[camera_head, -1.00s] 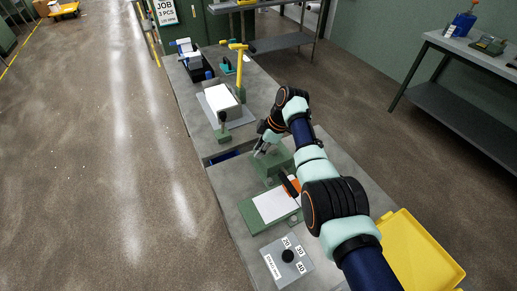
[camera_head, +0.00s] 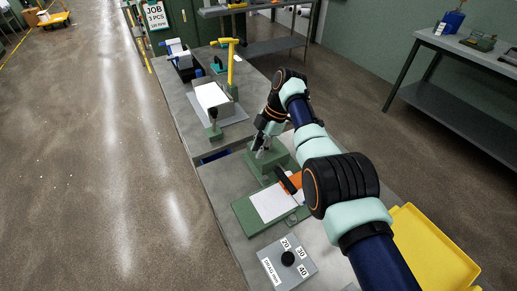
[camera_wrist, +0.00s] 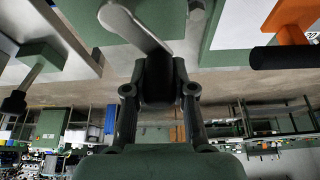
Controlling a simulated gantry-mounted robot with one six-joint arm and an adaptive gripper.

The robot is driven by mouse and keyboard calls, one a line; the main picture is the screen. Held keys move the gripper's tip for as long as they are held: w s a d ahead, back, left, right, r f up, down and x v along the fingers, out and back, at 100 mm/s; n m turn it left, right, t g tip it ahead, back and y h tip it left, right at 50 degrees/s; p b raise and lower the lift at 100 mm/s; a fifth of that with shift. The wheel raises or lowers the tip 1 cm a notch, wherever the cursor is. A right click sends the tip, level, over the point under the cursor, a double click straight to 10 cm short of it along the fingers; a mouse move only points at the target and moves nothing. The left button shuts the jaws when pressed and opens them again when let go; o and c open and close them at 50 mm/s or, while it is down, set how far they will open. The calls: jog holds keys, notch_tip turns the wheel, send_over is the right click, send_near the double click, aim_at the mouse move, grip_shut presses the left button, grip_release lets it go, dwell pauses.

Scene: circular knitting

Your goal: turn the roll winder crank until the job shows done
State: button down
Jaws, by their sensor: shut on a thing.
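My gripper (camera_head: 260,141) reaches down over a green housing (camera_head: 263,163) on the near bench. In the wrist view its two fingers (camera_wrist: 160,100) are closed on a dark upright crank knob (camera_wrist: 158,80). A grey crank arm (camera_wrist: 136,24) runs from this knob toward the top of the view. The housing and most of the crank are partly hidden by my gripper and arm in the head view. A hanging sign (camera_head: 156,15) reads "JOB 3 PCS" with a smaller, unclear line below. No done mark is readable.
A green plate with white sheet (camera_head: 270,203) and an orange part (camera_head: 289,184) lies beside my arm. A yellow tray (camera_head: 449,235) is at right. A yellow post (camera_head: 231,65) rises farther back.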

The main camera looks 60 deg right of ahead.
jog(key=c, duration=0.9)
grip_release()
jog(key=shift+c, duration=0.2)
notch_tip(320, 180, up, 10)
